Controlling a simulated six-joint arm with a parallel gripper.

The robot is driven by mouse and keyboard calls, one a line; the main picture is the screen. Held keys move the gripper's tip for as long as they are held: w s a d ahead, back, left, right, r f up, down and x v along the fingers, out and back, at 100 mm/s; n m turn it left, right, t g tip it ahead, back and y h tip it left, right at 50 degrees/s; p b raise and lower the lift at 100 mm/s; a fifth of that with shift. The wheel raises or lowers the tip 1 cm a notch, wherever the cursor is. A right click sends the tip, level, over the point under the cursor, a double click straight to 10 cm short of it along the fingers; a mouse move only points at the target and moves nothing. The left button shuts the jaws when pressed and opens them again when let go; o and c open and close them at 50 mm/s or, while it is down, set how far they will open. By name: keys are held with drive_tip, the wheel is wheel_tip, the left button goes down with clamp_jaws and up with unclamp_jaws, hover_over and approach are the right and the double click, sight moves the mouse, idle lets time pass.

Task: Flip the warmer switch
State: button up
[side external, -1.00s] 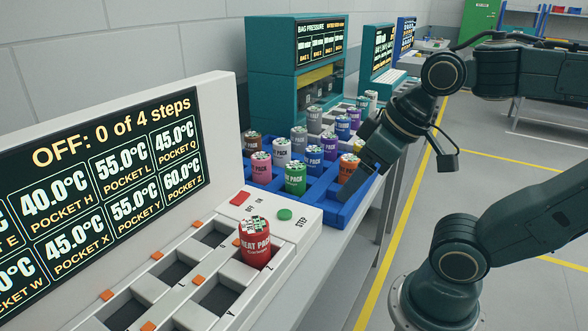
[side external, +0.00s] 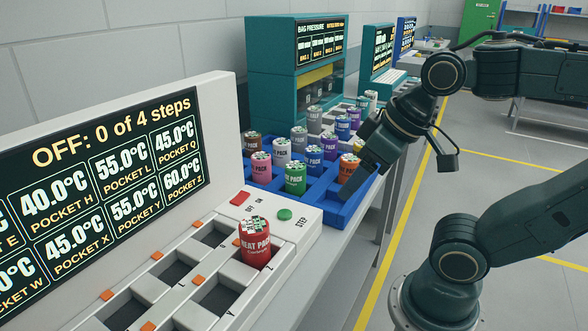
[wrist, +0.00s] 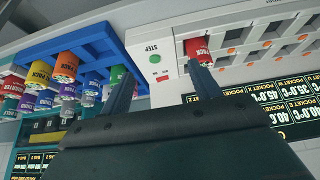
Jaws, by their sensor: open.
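The warmer (side external: 220,120) is a white unit whose display reads "OFF: 0 of 4 steps". Its red switch (side external: 240,199), marked OFF and ON, sits on the panel beside a green STEP button (side external: 285,214). The green button also shows in the wrist view (wrist: 155,58). A red heat pack (side external: 255,246) stands upright in the pocket marked Z. My gripper (side external: 358,184) is open and empty, over the right part of the blue tray, apart from the switch.
The blue tray (side external: 343,216) behind the warmer panel holds several coloured packs. A teal bag-pressure machine (side external: 268,85) stands behind it. Several warmer pockets (side external: 176,273) are empty. Open floor lies to the right of the bench.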

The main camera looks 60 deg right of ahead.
drive_tip(key=shift+w+r, duration=0.1)
drive_tip(key=shift+w, duration=0.05)
drive_tip(key=c, duration=0.7)
drive_tip(key=shift+w+r, duration=0.1)
drive_tip(key=shift+w, duration=0.1)
drive_tip(key=c, duration=0.4)
drive_tip(key=shift+w+r, duration=0.15)
drive_tip(key=shift+w, duration=0.15)
clamp_jaws()
drive_tip(key=w+d+g, duration=0.1)
drive_tip(key=w+d, duration=0.1)
drive_tip(key=w, duration=1)
drive_tip(key=w+d+g, duration=0.1)
drive_tip(key=w, duration=1.1)
drive_tip(key=shift+d+h, duration=0.3)
drive_tip(key=shift+d, duration=0.1)
